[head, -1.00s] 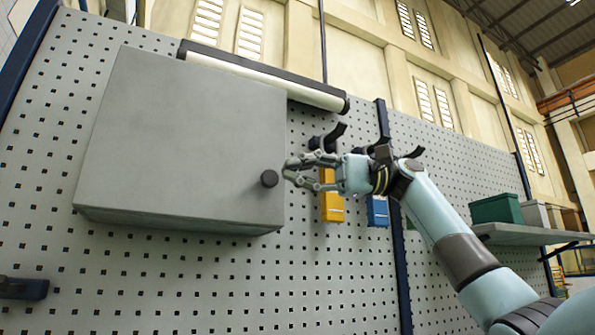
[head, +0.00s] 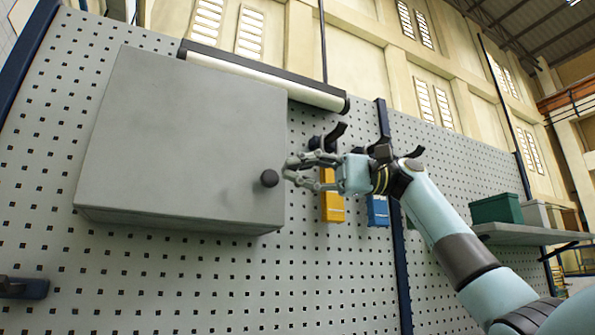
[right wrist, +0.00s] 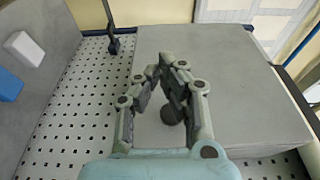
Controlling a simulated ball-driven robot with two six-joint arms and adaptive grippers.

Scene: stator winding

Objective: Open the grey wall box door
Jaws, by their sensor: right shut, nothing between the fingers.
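The grey wall box (head: 180,130) is fixed to the pegboard at the left of the head view, with its door closed. A dark round knob (head: 269,178) sits near the lower right of the door. My right gripper (head: 287,169) is shut and empty, with its fingertips just to the right of the knob. In the right wrist view the box (right wrist: 235,100) fills the right side. There the knob (right wrist: 172,114) shows between and behind the fingers of my right gripper (right wrist: 168,66). Whether the fingers touch the knob is unclear. My left gripper is not in view.
A perforated pegboard (head: 130,285) surrounds the box. A tube lamp (head: 265,75) runs above it. A yellow bin (head: 332,205) and a blue bin (head: 378,211) hang behind my right gripper. A green box (head: 496,208) stands on a shelf (head: 530,236) at right.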

